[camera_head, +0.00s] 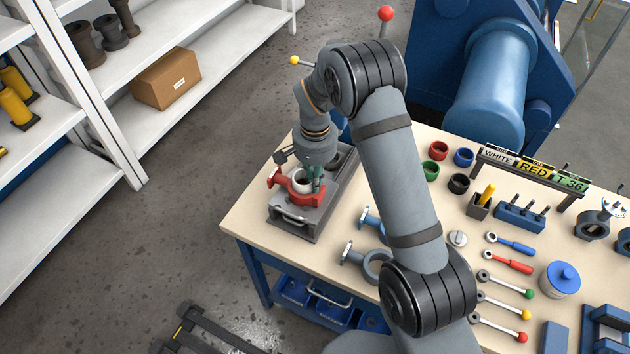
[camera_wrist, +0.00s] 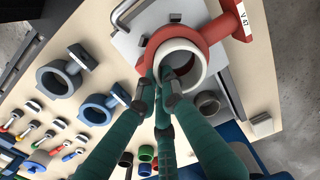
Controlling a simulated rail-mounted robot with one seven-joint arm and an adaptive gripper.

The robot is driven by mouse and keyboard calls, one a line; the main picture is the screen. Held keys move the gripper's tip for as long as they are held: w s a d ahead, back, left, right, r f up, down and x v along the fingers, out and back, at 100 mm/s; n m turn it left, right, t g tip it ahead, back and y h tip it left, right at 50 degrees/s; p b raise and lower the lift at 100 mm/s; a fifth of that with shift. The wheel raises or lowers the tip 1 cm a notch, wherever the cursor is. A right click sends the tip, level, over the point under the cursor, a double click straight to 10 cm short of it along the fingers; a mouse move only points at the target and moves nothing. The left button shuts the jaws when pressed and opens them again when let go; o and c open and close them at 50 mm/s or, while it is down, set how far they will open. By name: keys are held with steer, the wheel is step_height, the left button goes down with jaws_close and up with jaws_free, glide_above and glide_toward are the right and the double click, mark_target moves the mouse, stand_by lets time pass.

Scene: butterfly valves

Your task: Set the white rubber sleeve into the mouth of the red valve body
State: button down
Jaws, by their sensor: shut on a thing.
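The red valve body (camera_head: 285,184) rests on a grey fixture at the left end of the table. My gripper (camera_wrist: 168,82) has green fingers shut on the sleeve's near wall; in the head view my gripper (camera_head: 316,180) is at the mouth's right side. I cannot tell how deep the sleeve sits.
The grey fixture (camera_head: 294,220) has a front handle. Blue and grey valve bodies (camera_head: 355,254) stand right of it. Coloured rings (camera_head: 438,151), a sign rack (camera_head: 530,172) and several handled tools (camera_head: 510,261) fill the table's right part. A white shelf (camera_head: 130,115) stands left.

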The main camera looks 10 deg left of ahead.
steer(key=shift+s+d+f, duration=0.1)
steer(key=shift+s+f, duration=0.05)
steer(key=shift+f, duration=0.1)
steer(key=c, duration=1.8)
jaws_free()
steer(key=shift+s+f, duration=0.1)
steer(key=shift+s, duration=0.05)
steer(key=shift+d, duration=0.1)
steer(key=r+p, duration=0.1)
steer(key=r, duration=0.1)
steer(key=r+p, duration=0.2)
steer(key=r, duration=0.1)
steer(key=r+p, duration=0.1)
steer(key=r, duration=0.1)
steer(key=shift+w+a+r+p, duration=0.15)
steer(key=shift+w+a+p, duration=0.05)
steer(key=shift+w+p, duration=0.1)
steer(key=shift+f+b, duration=2)
steer(key=shift+f, duration=1.15)
